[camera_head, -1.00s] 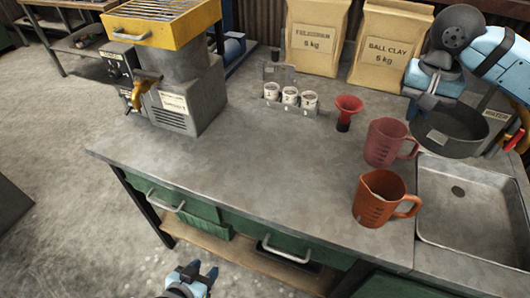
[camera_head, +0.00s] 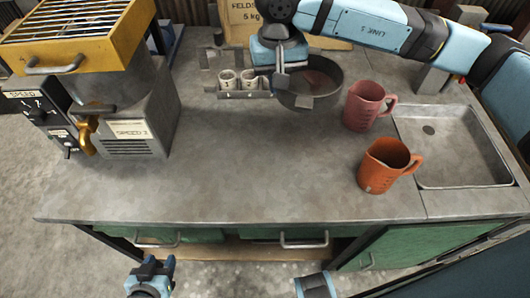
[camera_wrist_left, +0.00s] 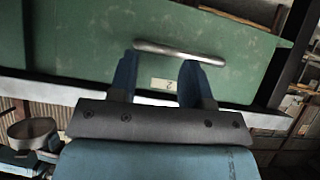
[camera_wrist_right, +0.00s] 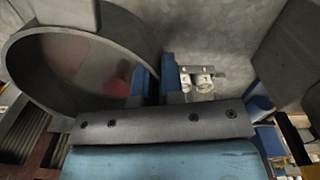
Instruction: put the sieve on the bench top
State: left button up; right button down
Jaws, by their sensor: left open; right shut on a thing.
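The sieve is a round, dark grey pan (camera_head: 318,101) over the back of the bench top (camera_head: 240,185), left of the pink jug. My right gripper (camera_head: 281,84) is shut on its left rim. The right wrist view shows the sieve (camera_wrist_right: 30,75) beside the closed fingers (camera_wrist_right: 156,80). It looks held above the bench; the exact gap is unclear. A reddish shape shows through its mesh. My left gripper (camera_head: 152,268) is open and empty in front of the bench. The left wrist view shows its spread fingers (camera_wrist_left: 160,80) before a green drawer front (camera_wrist_left: 80,40).
A pink jug (camera_head: 364,106) and an orange jug (camera_head: 385,167) stand right of the sieve, beside the sink (camera_head: 455,150). White cups in a holder (camera_head: 240,94) stand left of it. A grey machine with a yellow top (camera_head: 120,120) fills the left. The front middle is clear.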

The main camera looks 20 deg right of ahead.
jog(key=s+a+f+n+p, duration=0.1)
jog(key=s+a+f+n, duration=0.15)
jog(key=s+a, duration=0.55)
jog(key=p, duration=0.2)
send_over(247, 187)
notch_tip(247, 187, down, 14)
jog(key=shift+r, duration=0.1)
notch_tip(247, 187, down, 5)
jog(key=shift+f, duration=0.1)
jog(key=shift+f+b, duration=0.2)
jog(key=shift+b, duration=0.15)
jog(key=c, duration=1.2)
grip_release()
jog(key=shift+r, duration=0.1)
jog(key=shift+c, duration=0.2)
